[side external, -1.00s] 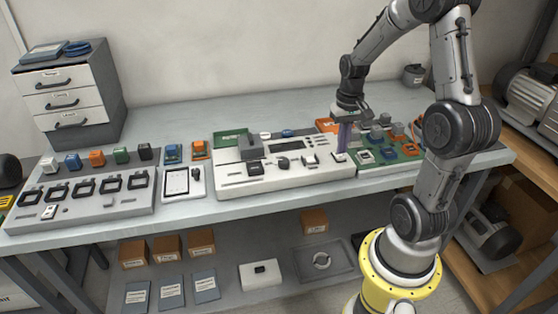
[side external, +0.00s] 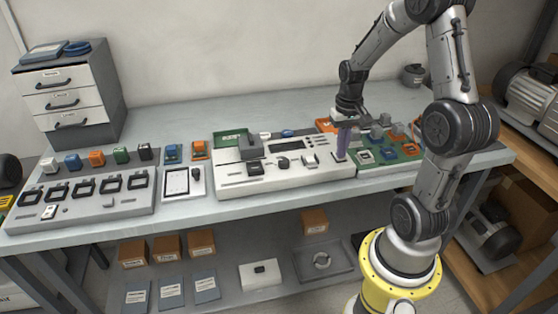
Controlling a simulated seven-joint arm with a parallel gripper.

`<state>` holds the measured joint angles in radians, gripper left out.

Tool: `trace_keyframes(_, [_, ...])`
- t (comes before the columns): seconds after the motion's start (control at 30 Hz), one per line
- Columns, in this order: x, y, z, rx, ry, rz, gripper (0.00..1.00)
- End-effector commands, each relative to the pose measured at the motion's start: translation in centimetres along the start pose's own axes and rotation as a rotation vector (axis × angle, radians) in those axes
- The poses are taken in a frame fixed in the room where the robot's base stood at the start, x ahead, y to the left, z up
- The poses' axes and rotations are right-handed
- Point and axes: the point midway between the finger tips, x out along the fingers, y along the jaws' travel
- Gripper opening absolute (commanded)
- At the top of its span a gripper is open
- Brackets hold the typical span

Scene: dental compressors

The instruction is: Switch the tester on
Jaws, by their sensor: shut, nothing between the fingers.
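The tester (side external: 285,178) is a wide, pale panel in the middle of the bench. It carries a grey block with a dark front (side external: 251,147), a dark display (side external: 284,146), a dark oval knob and several small light and dark controls. My gripper (side external: 341,156) points down over the tester's right end, beside a small light block there. Its purplish fingers are shut with nothing between them. I cannot tell whether the fingertips touch the panel. Which control is the power switch is too small to tell.
A green board (side external: 404,151) with coloured parts lies right of the tester, close to my gripper. A white tablet-like device (side external: 181,183) and a grey rack (side external: 84,213) with dark frames stand left. A drawer cabinet (side external: 68,100) stands at back left.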

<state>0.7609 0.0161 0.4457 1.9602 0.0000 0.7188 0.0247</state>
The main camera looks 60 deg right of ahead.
Motion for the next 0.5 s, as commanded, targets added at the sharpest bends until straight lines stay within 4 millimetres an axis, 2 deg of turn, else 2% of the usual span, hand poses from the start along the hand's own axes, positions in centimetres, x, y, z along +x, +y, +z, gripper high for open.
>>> trace_keyframes(0.3, [0.48, 0.0, 0.05, 0.0, -0.002, 0.0, 0.0])
trace_keyframes(0.5, [-0.22, 0.0, -0.05, 0.0, 0.002, 0.0, 0.0])
